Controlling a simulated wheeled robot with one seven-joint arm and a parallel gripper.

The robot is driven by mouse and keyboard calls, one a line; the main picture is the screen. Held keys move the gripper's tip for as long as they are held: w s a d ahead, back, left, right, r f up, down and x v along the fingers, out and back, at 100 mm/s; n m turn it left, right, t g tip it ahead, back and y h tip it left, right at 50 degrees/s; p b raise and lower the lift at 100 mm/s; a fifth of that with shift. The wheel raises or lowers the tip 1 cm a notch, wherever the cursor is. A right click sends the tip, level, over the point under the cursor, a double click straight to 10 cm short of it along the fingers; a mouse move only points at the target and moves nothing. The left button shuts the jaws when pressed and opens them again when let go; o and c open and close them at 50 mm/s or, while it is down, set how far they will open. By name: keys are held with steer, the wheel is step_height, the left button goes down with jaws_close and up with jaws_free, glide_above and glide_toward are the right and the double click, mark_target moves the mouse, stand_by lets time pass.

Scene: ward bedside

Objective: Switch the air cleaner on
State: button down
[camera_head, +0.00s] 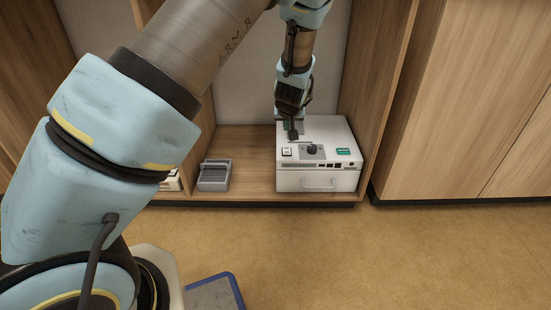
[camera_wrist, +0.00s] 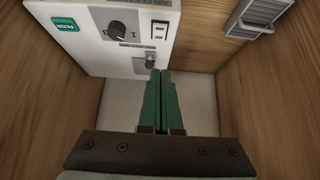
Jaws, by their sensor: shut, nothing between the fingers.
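The air cleaner (camera_head: 318,181) is a white box on the floor of a wooden cabinet bay in the head view. Its top bears a black dial (camera_head: 312,149), a white rocker switch (camera_head: 287,151) and a green label (camera_head: 343,151). The wrist view shows the dial (camera_wrist: 118,30), the rocker (camera_wrist: 160,30), the green label (camera_wrist: 65,24) and a small grey knob or lever (camera_wrist: 151,61). My gripper (camera_head: 292,134) is shut and empty over the top's left part. In the wrist view its green fingertips (camera_wrist: 160,73) are close to the grey knob; contact cannot be told. The rocker's position is unclear.
A grey slotted tray (camera_head: 214,175) stands left of the cleaner, with a white item (camera_head: 172,181) partly hidden behind my arm. Wooden side walls (camera_head: 376,90) bound the bay. The floor (camera_head: 400,255) in front is clear. A blue-edged object (camera_head: 213,293) lies at the bottom.

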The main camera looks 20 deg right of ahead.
steer(key=shift+d+f, duration=0.25)
steer(key=shift+f, duration=0.2)
steer(key=b, duration=0.4)
glide_above(287, 151)
steer(key=s, duration=0.2)
steer(key=f, duration=0.5)
steer(key=a+f, duration=0.1)
steer(key=f, duration=0.2)
steer(key=shift+w, duration=0.15)
step_height(287, 151, down, 2)
steer(key=shift+f+b, duration=0.25)
steer(key=shift+b, duration=0.25)
steer(key=shift+f, duration=0.7)
steer(key=shift+s+f, duration=0.25)
steer(key=shift+f, duration=0.1)
steer(key=shift+r, duration=0.1)
